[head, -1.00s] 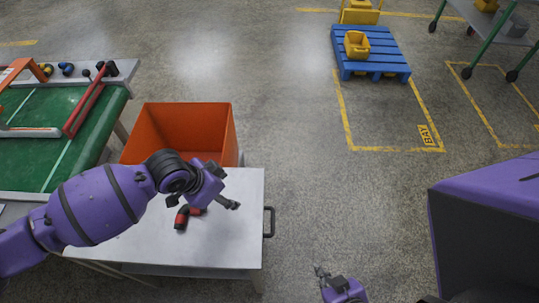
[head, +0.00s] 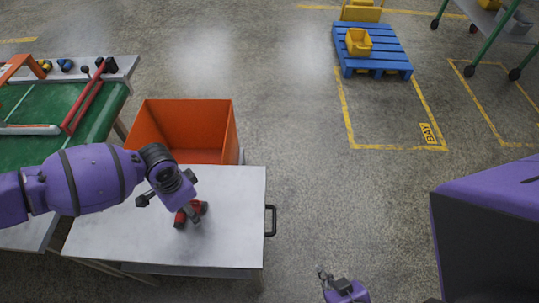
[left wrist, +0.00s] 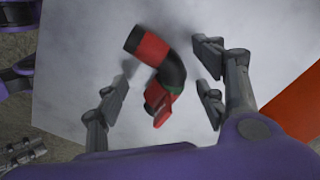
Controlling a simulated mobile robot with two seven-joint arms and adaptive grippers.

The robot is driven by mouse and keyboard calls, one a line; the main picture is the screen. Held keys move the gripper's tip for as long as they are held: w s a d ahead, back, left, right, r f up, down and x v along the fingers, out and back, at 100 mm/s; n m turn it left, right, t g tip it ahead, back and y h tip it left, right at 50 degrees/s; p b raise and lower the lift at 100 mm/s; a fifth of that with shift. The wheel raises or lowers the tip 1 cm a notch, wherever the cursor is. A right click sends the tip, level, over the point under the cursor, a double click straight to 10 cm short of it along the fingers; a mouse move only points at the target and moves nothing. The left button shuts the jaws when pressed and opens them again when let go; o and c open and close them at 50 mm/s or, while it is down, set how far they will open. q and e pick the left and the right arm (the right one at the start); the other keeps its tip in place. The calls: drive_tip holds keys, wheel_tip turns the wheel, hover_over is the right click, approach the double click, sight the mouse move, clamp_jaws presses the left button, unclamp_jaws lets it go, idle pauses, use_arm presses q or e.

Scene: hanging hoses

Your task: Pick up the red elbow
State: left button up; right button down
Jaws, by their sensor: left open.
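The red elbow (head: 180,219), a bent pipe piece with red ends and a black middle, lies on the light grey table top (head: 235,225). In the left wrist view the elbow (left wrist: 174,70) shows between the spread fingers. My left gripper (head: 169,207) is open above the elbow and hides part of it in the head view. It also shows in the left wrist view (left wrist: 162,82), with no clear contact on the elbow. My right gripper (head: 331,281) is low in the head view, away from the table; its jaw opening is unclear.
An orange bin (head: 183,135) stands behind the table. A green-topped bench (head: 75,110) with tools is at the left. A blue pallet (head: 385,65) carries a yellow bin (head: 358,42) at the back right. The table has a black handle (head: 270,220) on its right side.

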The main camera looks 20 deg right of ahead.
use_arm(q)
drive_tip(key=shift+f, duration=0.15)
use_arm(e)
drive_tip(key=shift+w+r, duration=0.1)
drive_tip(key=shift+w, duration=0.2)
use_arm(q)
drive_tip(key=c, duration=1.5)
